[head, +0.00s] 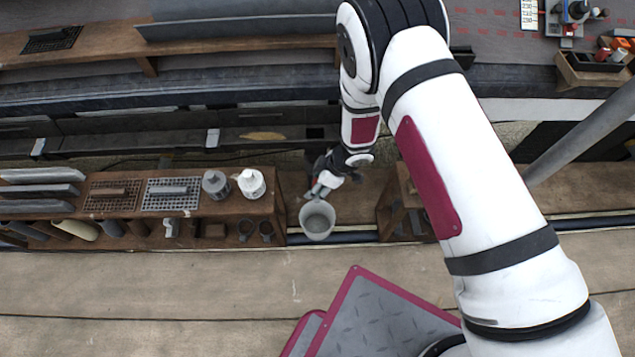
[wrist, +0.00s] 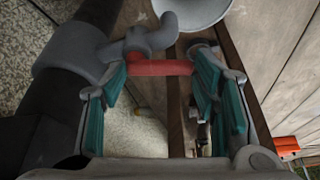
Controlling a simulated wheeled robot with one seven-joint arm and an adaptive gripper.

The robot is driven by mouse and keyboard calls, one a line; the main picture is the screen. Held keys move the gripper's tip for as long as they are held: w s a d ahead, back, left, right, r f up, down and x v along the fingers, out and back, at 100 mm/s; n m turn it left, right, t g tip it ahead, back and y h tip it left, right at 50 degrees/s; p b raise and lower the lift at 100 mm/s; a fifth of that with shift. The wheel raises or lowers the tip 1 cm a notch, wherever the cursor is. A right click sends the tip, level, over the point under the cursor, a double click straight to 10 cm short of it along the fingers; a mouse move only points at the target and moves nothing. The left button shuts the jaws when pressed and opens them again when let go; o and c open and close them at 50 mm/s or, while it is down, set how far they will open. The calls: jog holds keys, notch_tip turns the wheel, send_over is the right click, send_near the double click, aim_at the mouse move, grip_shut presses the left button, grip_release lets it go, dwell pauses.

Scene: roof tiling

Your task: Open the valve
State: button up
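The valve (wrist: 150,42) is a grey tap with a curved spout, fixed to a dark pipe (wrist: 70,75) in the wrist view. Its red lever (wrist: 160,68) lies crosswise between my fingertips. My gripper (wrist: 163,75) has teal pads set wide apart, one on each side of the lever's length; whether a pad touches the lever I cannot tell. In the head view my gripper (head: 324,182) is low, just behind a grey bucket (head: 317,221), and the valve is mostly hidden there. The bucket's rim (wrist: 193,12) shows at the top of the wrist view.
A wooden shelf (head: 140,222) with trowels, tiles and two bottles stands left of the bucket. A second wooden rack (head: 398,205) is close on the right. Plank floor (head: 200,290) in front is mostly clear. An orange object (wrist: 287,145) lies at the wrist view's lower right.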

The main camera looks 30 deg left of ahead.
jog(key=shift+r+p, duration=0.1)
jog(key=shift+p, duration=0.45)
jog(key=p, duration=0.1)
jog(key=n+p, duration=0.1)
jog(key=shift+w+d+n+g+p, duration=0.15)
jog(key=shift+n+g+p, duration=0.15)
jog(key=shift+p, duration=0.1)
jog(key=shift+w+d+n+g+h+p, duration=0.15)
jog(key=shift+n+g+h+p, duration=0.2)
jog(key=shift+n, duration=0.45)
jog(key=o, duration=1.2)
jog(key=shift+c, duration=0.2)
